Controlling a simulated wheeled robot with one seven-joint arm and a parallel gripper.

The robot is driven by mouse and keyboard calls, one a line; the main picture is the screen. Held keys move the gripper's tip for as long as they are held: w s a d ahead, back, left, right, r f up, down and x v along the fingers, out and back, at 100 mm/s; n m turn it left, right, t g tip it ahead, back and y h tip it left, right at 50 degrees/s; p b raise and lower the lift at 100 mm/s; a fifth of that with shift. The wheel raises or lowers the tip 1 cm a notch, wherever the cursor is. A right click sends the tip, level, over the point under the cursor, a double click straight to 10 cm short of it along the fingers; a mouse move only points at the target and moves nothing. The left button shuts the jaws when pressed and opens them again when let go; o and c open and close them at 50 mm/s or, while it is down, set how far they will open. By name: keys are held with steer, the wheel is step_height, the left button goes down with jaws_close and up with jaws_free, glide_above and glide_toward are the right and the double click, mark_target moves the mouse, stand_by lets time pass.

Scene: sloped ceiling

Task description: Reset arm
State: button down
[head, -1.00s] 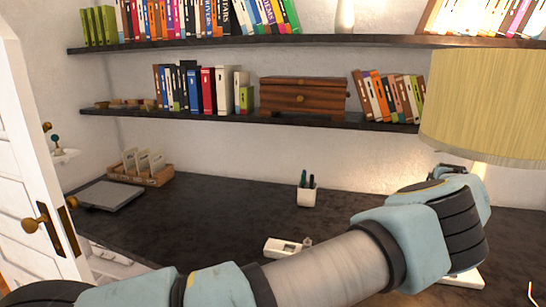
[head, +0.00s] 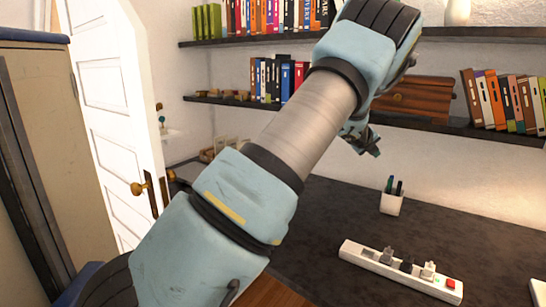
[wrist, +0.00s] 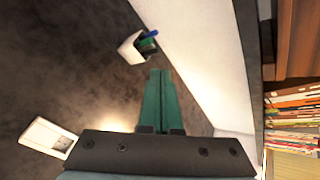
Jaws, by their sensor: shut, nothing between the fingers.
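My gripper (head: 368,144) is in front of the lower shelf, above the dark desk, partly hidden behind my raised arm in the head view. In the wrist view my gripper (wrist: 160,75) shows its two green fingers together, with nothing between them. My arm crosses the head view from the lower left to the top middle, bent at a joint near the upper shelf.
The dark desk (head: 330,215) holds a white pen cup (head: 392,203) and a white power strip (head: 400,272). Shelves with books (head: 505,102) and a wooden box (head: 420,98) are close behind my arm. A white door (head: 110,110) and a beige cabinet (head: 60,140) stand at left.

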steer(key=w+a+n+t+y, duration=0.2)
steer(key=a+n+y, duration=0.2)
steer(key=a+n, duration=1.2)
steer(key=s+a+f+n+g+y+b, duration=0.1)
steer(key=s+a+f+n+y, duration=0.3)
steer(key=a, duration=0.6)
steer(key=s+a+r+n+g+b, duration=0.1)
steer(key=s+a, duration=0.4)
steer(key=a, duration=0.4)
steer(key=s+a+f+n+g, duration=0.1)
steer(key=s+a+n+g, duration=0.1)
steer(key=s, duration=0.6)
steer(key=s+a+f+n+g, duration=0.2)
steer(key=s+a+n, duration=0.2)
steer(key=s+n, duration=0.2)
steer(key=s+a+f+n+g, duration=0.1)
steer(key=s+a+n, duration=0.2)
steer(key=s, duration=0.7)
steer(key=shift+s+f+n+g+b, duration=0.3)
steer(key=shift+f+n+g+b, duration=0.1)
steer(key=shift+n, duration=0.1)
steer(key=shift+d, duration=0.1)
